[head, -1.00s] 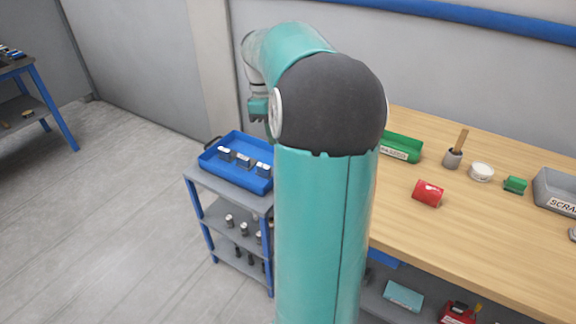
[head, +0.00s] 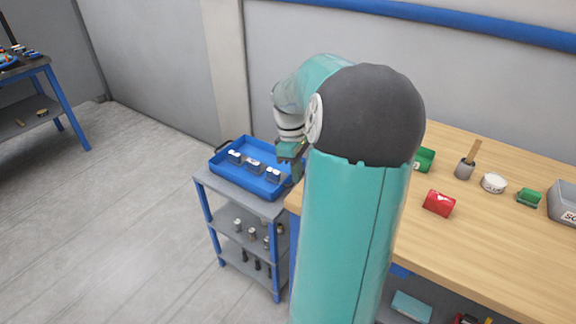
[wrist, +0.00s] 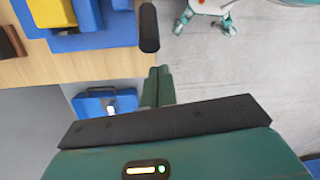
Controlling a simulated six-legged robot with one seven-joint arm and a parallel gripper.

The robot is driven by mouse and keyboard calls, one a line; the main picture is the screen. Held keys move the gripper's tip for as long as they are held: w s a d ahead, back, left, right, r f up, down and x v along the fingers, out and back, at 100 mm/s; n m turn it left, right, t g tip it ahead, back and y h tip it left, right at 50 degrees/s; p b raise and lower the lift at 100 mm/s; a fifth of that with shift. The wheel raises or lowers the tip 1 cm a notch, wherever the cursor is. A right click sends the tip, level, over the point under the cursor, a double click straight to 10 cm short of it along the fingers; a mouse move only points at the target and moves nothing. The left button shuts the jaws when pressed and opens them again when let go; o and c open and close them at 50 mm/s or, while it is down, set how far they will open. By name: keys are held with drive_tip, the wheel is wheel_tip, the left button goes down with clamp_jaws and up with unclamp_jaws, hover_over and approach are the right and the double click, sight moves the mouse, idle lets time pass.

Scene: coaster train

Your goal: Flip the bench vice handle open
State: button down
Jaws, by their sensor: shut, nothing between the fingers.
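In the wrist view, a blue body (wrist: 112,28), which appears to be the bench vice, sits at the edge of the wooden bench with a yellow block (wrist: 52,12) at it. A black rounded bar (wrist: 148,28), apparently its handle, sticks out beyond the bench edge. My gripper (wrist: 158,72) has its two green fingers together with nothing between them. The fingertips are just below the bar's end in the picture; I cannot tell whether they touch. In the head view my gripper (head: 291,152) is beside the bench's left end, and my arm hides the vice.
A blue tray (head: 227,168) with several small parts stands on a grey shelf cart (head: 240,196) left of the bench (head: 490,233). Open floor lies left.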

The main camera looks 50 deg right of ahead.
drive_tip(key=shift+s+d+r, duration=0.2)
drive_tip(key=shift+s+r, duration=0.1)
drive_tip(key=shift+s, duration=0.2)
drive_tip(key=shift+s+r+t, duration=0.3)
drive_tip(key=shift+t, duration=0.1)
